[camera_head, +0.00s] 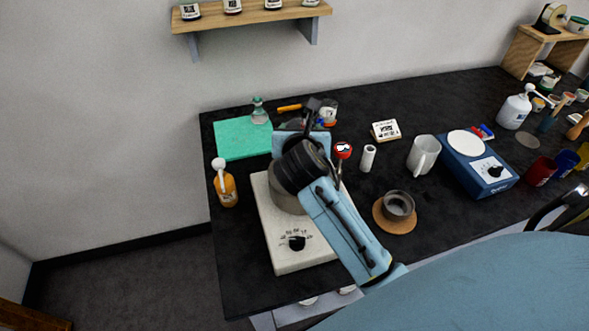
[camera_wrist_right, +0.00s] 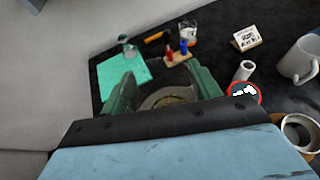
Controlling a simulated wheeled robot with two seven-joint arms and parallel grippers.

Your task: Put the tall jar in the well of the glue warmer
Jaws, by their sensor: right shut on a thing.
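The glue warmer (camera_head: 275,245) is a cream box with a black dial at the left of the dark bench. Its round grey well (camera_head: 287,199) stands on top, partly behind my right gripper. My right gripper (camera_wrist_right: 162,80) is over the warmer, its green fingers either side of a round grey rim with a tan middle, which I take for the tall jar (camera_wrist_right: 168,101). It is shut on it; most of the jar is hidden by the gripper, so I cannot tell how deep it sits. My left gripper is not in view.
An orange pump bottle (camera_head: 225,186) is left of the warmer, a green mat (camera_head: 240,141) behind. To the right are a white cylinder (camera_head: 367,160), a metal pot (camera_head: 398,205), a white mug (camera_head: 422,155) and a blue scale (camera_head: 478,170).

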